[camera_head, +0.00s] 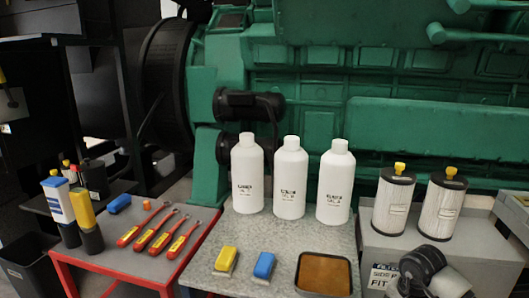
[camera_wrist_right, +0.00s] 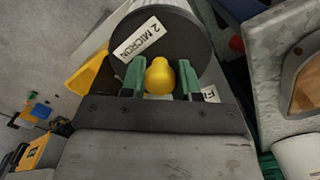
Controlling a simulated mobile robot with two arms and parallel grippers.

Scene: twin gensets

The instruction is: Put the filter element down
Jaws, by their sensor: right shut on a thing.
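In the right wrist view, my right gripper (camera_wrist_right: 160,77) is shut on the yellow knob of a filter element (camera_wrist_right: 188,40). Its black round end cap with a "2 MICRON" label faces the camera; a little of the pale body shows behind. Most of that body is hidden by the cap. In the head view a dark rounded form and a pale part show at the bottom right edge; I cannot tell there which is gripper and which is element. Two other filter elements (camera_head: 393,205) (camera_head: 438,210), white with black caps and yellow knobs, stand upright. My left gripper is not in view.
The two elements stand on a grey block (camera_head: 375,245) with a lettered sign (camera_head: 384,277) on its front. A grey worktop (camera_head: 213,264) holds three white bottles (camera_head: 290,180), two small blocks and a brown-filled tray (camera_head: 324,274). Red-handled tools lie on the red-framed table (camera_head: 108,247).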

